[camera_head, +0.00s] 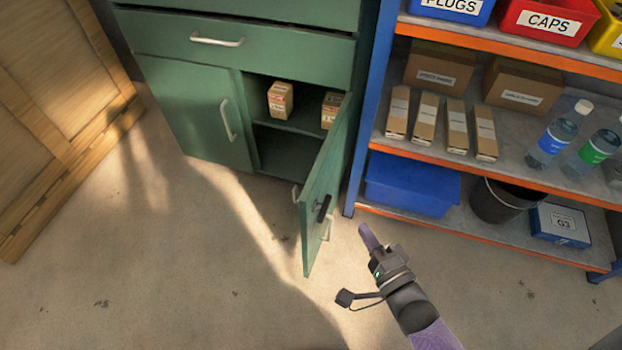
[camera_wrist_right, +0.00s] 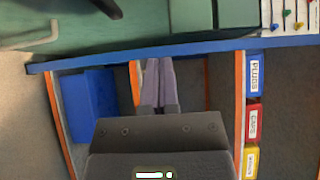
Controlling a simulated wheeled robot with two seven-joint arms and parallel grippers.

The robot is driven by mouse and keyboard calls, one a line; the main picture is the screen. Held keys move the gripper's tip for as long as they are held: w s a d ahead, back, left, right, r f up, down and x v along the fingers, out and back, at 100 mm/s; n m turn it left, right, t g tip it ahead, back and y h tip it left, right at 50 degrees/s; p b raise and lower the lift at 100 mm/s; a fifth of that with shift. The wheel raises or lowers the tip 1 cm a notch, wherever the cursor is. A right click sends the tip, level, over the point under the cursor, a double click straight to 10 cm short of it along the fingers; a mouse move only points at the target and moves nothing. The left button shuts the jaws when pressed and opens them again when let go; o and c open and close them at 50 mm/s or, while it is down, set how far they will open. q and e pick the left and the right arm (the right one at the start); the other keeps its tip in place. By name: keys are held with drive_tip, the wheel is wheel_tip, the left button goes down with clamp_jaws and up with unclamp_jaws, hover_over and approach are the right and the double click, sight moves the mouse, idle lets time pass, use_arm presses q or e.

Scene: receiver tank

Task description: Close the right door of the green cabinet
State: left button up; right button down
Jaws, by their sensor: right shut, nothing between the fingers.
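The green cabinet (camera_head: 195,110) stands at the upper left of the head view. Its right door (camera_head: 322,205) is swung open toward me, with a pale handle and a dark fitting near its free edge. Its left door is shut. The right gripper (camera_head: 366,234) is shut and empty, just right of the open door and apart from it. Its fingers (camera_wrist_right: 158,75) also show in the right wrist view, pointing toward a blue shelf post, with green surfaces beyond. My left gripper is not in view.
Small cartons (camera_head: 280,100) sit inside the open compartment. A blue and orange shelf rack (camera_head: 430,225) with boxes, bottles and bins stands close right of the cabinet. A wooden pallet-like panel (camera_head: 60,90) is at left. The floor in front is clear.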

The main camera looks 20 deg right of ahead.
drive_tip(key=b, duration=0.4)
approach(317, 179)
drive_tip(key=w+d, duration=0.3)
drive_tip(key=w+a, duration=0.1)
drive_tip(key=w+a+b, duration=0.1)
drive_tip(key=w+a, duration=0.1)
drive_tip(key=shift+a+f, duration=0.1)
drive_tip(key=shift+f, duration=0.25)
drive_tip(key=shift+w+a+r, duration=0.1)
drive_tip(key=shift+w+a, duration=0.15)
drive_tip(key=shift+a, duration=0.1)
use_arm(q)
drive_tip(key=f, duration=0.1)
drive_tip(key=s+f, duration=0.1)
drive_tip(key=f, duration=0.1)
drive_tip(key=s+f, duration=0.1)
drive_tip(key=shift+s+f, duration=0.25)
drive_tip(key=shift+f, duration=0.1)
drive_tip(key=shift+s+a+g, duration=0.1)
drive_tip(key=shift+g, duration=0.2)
